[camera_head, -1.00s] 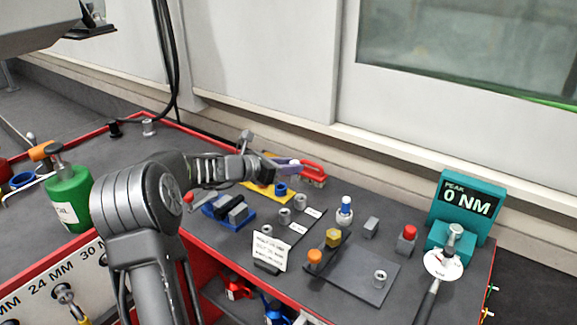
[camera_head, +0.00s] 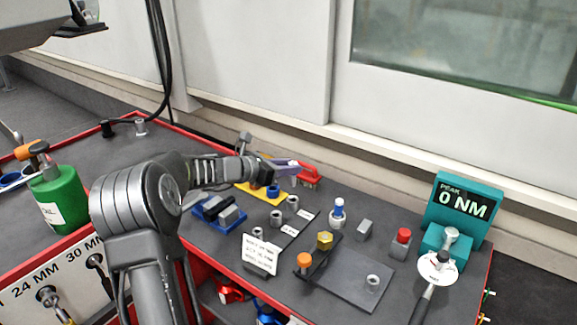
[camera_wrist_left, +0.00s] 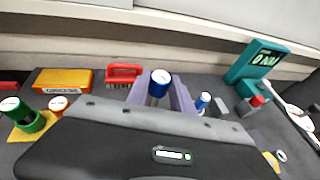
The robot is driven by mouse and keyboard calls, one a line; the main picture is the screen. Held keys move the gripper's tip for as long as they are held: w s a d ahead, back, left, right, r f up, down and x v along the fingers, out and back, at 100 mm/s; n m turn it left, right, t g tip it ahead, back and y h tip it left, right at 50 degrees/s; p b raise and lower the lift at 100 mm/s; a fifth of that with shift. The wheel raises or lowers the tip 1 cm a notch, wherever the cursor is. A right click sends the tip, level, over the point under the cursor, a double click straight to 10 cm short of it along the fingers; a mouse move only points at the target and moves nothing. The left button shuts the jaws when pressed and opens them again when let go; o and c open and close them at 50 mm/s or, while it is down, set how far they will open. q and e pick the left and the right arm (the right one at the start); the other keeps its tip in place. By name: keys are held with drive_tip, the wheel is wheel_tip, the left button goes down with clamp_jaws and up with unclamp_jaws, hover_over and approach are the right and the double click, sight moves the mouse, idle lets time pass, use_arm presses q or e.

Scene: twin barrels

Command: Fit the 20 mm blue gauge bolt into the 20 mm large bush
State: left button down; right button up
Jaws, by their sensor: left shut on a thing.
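My left gripper (camera_head: 288,166) is above the far side of the bench, its fingers pointing right. In the left wrist view its purple-grey fingers are shut on a blue-headed bolt (camera_wrist_left: 160,77) with a white top and a grey shank below. The shank's lower end is hidden by the gripper body. Several grey metal bushes stand on the bench: a front one (camera_head: 258,233), a middle one (camera_head: 276,217) and a rear one (camera_head: 293,202), by small white labels. Another bush (camera_head: 373,280) is on a dark plate. I cannot read which is the 20 mm large one. My right gripper is not in view.
A second blue-and-white piece (camera_head: 338,213) stands upright right of the bushes. An orange-topped piece (camera_head: 304,260), a yellow hex piece (camera_head: 325,240), a red-capped block (camera_head: 401,242) and a teal torque display (camera_head: 458,205) are nearby. A red brush (camera_wrist_left: 124,74) lies behind the gripper.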

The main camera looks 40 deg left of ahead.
sight(288, 201)
use_arm(q)
drive_tip(key=shift+f+b, duration=1.4)
drive_tip(key=shift+f, duration=0.6)
drive_tip(key=shift+f+b, duration=1.75)
drive_tip(key=shift+f, duration=0.45)
drive_tip(key=c, duration=1)
unclamp_jaws()
drive_tip(key=shift+c, duration=0.2)
drive_tip(key=shift+f, duration=0.1)
drive_tip(key=v, duration=0.8)
